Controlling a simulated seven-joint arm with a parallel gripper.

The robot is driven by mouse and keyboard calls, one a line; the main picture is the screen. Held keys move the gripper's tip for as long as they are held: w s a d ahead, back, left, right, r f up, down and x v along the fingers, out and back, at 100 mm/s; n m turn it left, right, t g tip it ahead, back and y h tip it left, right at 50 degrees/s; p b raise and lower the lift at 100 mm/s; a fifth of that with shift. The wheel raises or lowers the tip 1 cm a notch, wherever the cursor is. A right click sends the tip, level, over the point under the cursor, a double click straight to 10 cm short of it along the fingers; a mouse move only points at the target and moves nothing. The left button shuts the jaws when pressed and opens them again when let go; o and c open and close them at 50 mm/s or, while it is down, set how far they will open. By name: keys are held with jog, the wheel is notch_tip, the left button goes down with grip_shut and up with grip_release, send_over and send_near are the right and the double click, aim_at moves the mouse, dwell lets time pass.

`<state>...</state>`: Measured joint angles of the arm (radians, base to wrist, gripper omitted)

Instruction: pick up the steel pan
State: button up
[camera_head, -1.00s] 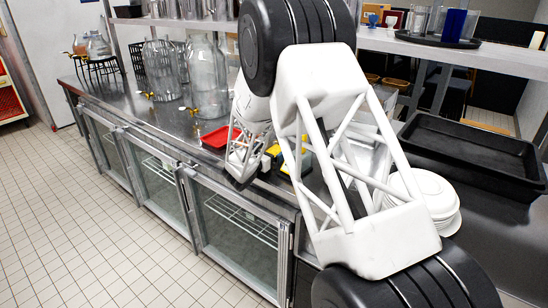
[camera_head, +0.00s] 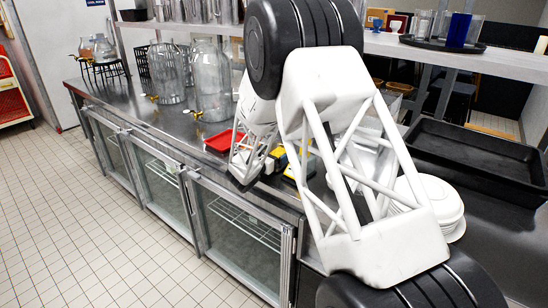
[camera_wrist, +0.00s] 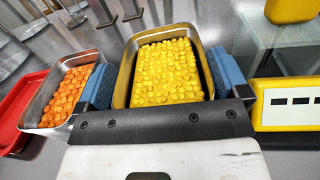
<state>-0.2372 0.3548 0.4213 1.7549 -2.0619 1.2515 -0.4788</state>
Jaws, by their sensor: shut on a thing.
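A steel pan (camera_wrist: 121,92) filled with yellow round pieces is in the middle of the wrist view. My gripper (camera_wrist: 165,80) has one blue finger pad on each side of this pan and is shut on it. A second steel pan (camera_wrist: 33,118) with orange slices stands just left of the left finger. In the head view my own arm covers most of the work area, and the held pan cannot be made out clearly there. Whether the pan is clear of the counter cannot be told.
A red tray (camera_head: 222,141) lies on the steel counter (camera_head: 140,103), left of my wrist. A yellow device (camera_wrist: 285,122) with a light panel is right of the gripper. Glass jars (camera_head: 212,85) stand behind. White plates (camera_head: 437,200) and a black tray (camera_head: 485,158) are at right.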

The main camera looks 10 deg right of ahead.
notch_tip(320, 180, up, 9)
jog(key=shift+r, duration=0.2)
dwell(0.4)
dwell(0.5)
jog(key=w+a+f+n+t+y, duration=0.1)
jog(key=a+n+y, duration=0.1)
jog(key=a, duration=0.7)
jog(key=w+a+f+n+t+y, duration=0.1)
jog(key=a+n+t+y, duration=0.1)
jog(key=a, duration=0.7)
jog(key=shift+w+y, duration=0.2)
jog(key=shift+y, duration=0.5)
jog(key=shift+w, duration=0.1)
jog(key=w+a, duration=0.2)
jog(key=w, duration=0.5)
jog(key=w+a+f, duration=0.1)
jog(key=w+a, duration=0.1)
jog(key=w, duration=0.6)
jog(key=shift+w+f, duration=0.2)
jog(key=shift+f, duration=0.05)
jog(key=shift+f, duration=0.1)
jog(key=shift+f, duration=1.7)
